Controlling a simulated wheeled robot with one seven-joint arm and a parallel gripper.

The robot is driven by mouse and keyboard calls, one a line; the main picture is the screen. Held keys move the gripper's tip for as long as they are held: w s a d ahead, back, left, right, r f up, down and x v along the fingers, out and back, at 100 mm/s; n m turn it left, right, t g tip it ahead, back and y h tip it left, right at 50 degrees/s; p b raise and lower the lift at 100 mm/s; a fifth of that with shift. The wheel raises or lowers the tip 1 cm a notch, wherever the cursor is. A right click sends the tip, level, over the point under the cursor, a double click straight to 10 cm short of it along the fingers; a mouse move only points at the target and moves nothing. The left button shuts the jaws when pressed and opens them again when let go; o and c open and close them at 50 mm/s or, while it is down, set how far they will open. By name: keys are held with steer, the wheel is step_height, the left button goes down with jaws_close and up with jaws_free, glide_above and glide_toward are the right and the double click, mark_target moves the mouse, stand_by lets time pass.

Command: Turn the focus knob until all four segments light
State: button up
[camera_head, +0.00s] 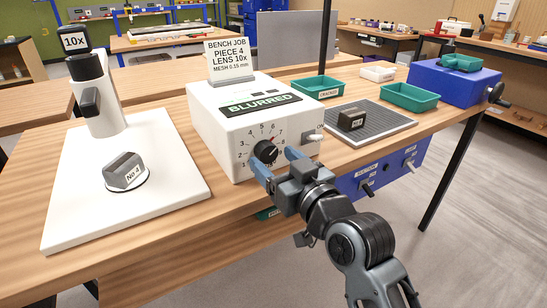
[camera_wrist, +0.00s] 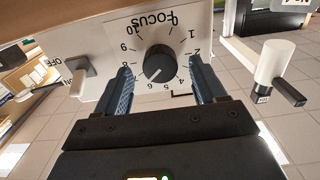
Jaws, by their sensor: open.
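The focus knob (camera_head: 266,151) is a black round dial on the front of a white box (camera_head: 225,140), ringed by numbers. In the wrist view the knob (camera_wrist: 158,62) sits under an upside-down "Focus" label, its pale mark pointing low, roughly near 6. My gripper (camera_head: 276,162) is open at the box front. In the wrist view its blue fingers (camera_wrist: 160,78) stand on either side of the knob, with gaps visible. The display (camera_head: 259,104) reads "BLURRED". Small dark bars (camera_head: 254,84) show on the box top; I cannot tell whether any segment is lit.
An on/off switch (camera_wrist: 78,75) is beside the knob. A white microscope stand (camera_head: 105,195) holds a grey piece (camera_head: 125,171) marked No 4. A mesh mat (camera_head: 385,124), green trays (camera_head: 410,97) and a blue cranked box (camera_head: 455,82) lie right. Floor at right is clear.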

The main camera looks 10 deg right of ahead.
steer(key=shift+w+a, duration=0.25)
steer(key=shift+w, duration=0.45)
steer(key=c, duration=1.1)
steer(key=shift+o, duration=0.2)
steer(key=shift+f, duration=0.1)
